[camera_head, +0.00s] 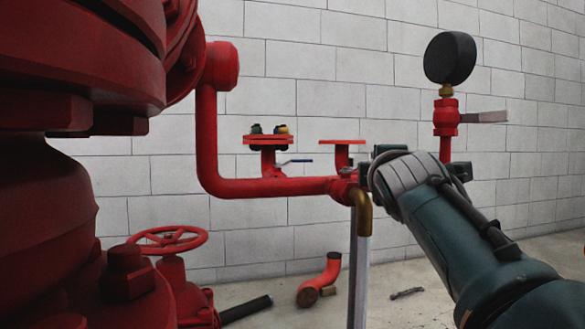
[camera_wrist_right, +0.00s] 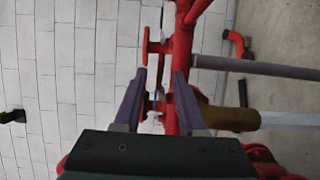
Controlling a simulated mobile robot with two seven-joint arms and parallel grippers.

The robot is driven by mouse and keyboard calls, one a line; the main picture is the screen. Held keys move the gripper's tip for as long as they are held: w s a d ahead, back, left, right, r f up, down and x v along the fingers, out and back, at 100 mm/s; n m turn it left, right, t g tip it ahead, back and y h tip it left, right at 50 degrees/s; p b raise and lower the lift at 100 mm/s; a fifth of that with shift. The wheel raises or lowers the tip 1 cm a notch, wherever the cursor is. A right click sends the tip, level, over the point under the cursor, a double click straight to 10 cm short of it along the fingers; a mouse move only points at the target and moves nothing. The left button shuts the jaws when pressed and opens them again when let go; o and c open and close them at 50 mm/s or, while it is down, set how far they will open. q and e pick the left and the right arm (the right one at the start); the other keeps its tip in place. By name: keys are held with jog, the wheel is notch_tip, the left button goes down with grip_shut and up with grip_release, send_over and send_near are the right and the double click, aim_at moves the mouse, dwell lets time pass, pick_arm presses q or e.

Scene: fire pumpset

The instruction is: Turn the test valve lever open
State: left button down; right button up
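A grey flat lever (camera_head: 485,117) sits on the red fitting below the black gauge. I cannot tell for certain which is the test valve lever. My right gripper (camera_head: 366,176) is by the right end of the red pipe, above the brass elbow; the wrist hides part of it. In the wrist view its two fingers (camera_wrist_right: 160,74) are apart, with red pipework and a small blue part (camera_wrist_right: 157,96) seen between them. Contact cannot be told. My left gripper is out of view.
A large red pump body (camera_head: 80,60) fills the left, with a red handwheel (camera_head: 167,241) below. The black gauge (camera_head: 450,58) stands upper right. A grey pipe (camera_head: 359,275) drops from the brass elbow (camera_head: 361,212). A block wall (camera_head: 300,100) is behind.

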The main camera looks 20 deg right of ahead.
jog(key=p+v, duration=0.3)
jog(key=v, duration=0.4)
jog(key=shift+s+p, duration=0.3)
jog(key=shift+p, duration=0.1)
